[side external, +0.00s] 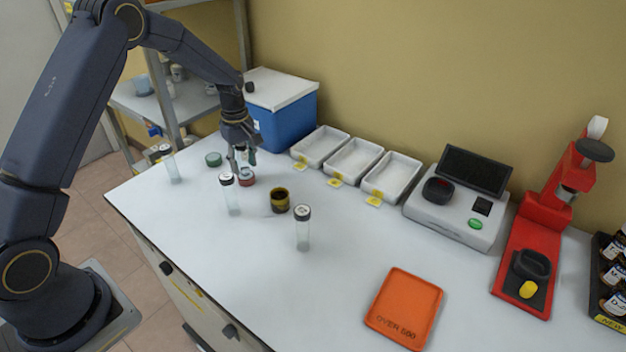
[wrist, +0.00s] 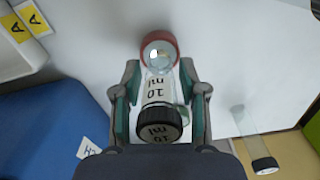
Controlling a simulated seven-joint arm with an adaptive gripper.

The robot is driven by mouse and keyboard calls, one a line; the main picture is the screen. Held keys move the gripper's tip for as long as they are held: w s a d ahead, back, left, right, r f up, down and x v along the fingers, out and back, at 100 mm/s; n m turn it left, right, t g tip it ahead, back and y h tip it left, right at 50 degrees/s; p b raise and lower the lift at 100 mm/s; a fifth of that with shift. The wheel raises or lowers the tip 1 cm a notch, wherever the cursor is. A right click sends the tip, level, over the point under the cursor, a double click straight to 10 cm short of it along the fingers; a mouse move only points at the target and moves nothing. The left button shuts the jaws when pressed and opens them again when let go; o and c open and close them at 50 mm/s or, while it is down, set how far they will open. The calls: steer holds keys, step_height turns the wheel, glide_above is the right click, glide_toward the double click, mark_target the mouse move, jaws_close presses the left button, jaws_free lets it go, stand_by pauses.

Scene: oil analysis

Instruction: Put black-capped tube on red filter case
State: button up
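The red filter case (side external: 247,182) is a small round case on the table; its red rim (wrist: 160,38) shows at the top of the wrist view. A clear tube (wrist: 158,90) marked 10 ml, with a black cap (wrist: 158,125), stands between my fingers, its lower end at the red case. My gripper (side external: 243,163) is low over the red case, pointing down. In the wrist view, the fingers (wrist: 160,80) stand on both sides of the tube with small gaps. Whether the tube's bottom touches the case is hard to see.
Other dark-capped tubes stand at left (side external: 170,165), in front of the red case (side external: 231,195) and at centre (side external: 303,228). A green case (side external: 213,159) and yellow case (side external: 280,201) flank the red one. White trays (side external: 355,161) and a blue box (side external: 285,119) are behind.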

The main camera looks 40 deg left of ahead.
steer(key=shift+o, duration=0.6)
step_height(320, 180, up, 12)
steer(key=shift+r, duration=0.1)
steer(key=s+d+r+m+t, duration=0.3)
steer(key=s+d+r+m, duration=0.4)
steer(key=s+r, duration=0.5)
steer(key=s+d+f+m+t, duration=0.1)
steer(key=s+d+m, duration=0.4)
steer(key=s, duration=1)
steer(key=m+t, duration=0.1)
steer(key=m, duration=0.2)
steer(key=shift+f+m+t, duration=0.2)
steer(key=shift+m+t, duration=0.1)
steer(key=shift+m, duration=0.1)
